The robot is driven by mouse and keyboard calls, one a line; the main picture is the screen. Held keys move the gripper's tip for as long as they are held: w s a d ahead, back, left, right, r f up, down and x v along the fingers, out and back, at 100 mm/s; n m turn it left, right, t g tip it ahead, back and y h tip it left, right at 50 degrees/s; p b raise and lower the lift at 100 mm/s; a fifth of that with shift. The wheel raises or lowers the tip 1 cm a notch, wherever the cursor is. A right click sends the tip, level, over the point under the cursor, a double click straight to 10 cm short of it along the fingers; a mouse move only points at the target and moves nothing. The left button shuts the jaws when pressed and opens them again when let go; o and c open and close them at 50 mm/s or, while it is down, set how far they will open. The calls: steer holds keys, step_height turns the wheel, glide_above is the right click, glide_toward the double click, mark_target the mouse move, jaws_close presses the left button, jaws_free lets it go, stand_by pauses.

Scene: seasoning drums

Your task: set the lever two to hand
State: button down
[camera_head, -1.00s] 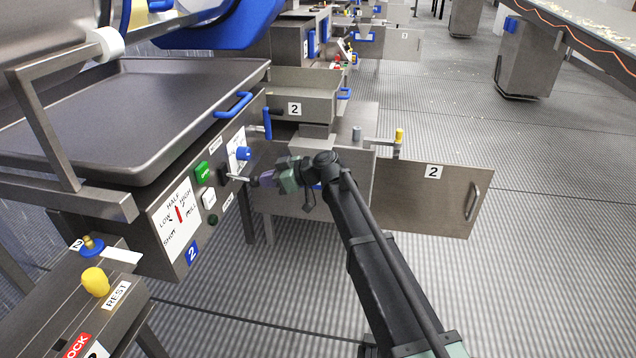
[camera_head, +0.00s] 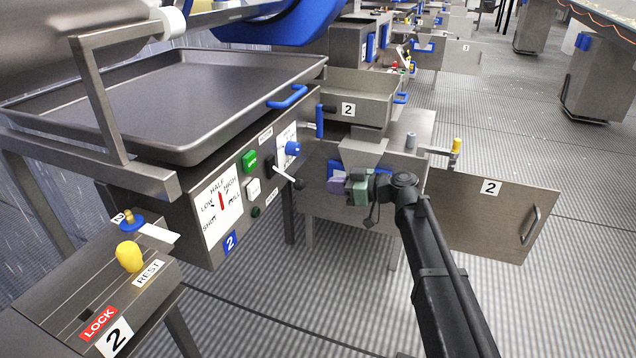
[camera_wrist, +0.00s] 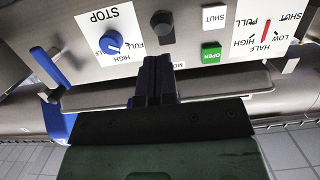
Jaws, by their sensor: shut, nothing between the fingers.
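The lever (camera_head: 285,174) on the panel of machine 2 has a pale shaft and a dark round end knob. It sticks out from a dark mount and slopes down to the right in the head view. The dark knob (camera_wrist: 162,20) shows just beyond my fingers in the wrist view. My gripper (camera_head: 331,182) is right of the lever, with a gap between them. Its dark fingers (camera_wrist: 157,62) are together and empty. The small labels above and below the lever are too small to read.
A blue dial (camera_head: 292,148), green button (camera_head: 249,161) and white button (camera_head: 253,187) surround the lever. A blue upright handle (camera_head: 319,121) stands to the right. The tray (camera_head: 190,151) overhangs the panel. An open door (camera_head: 480,222) is at right. Floor in front is clear.

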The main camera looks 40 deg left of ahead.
steer(key=p+v, duration=0.1)
steer(key=v, duration=0.7)
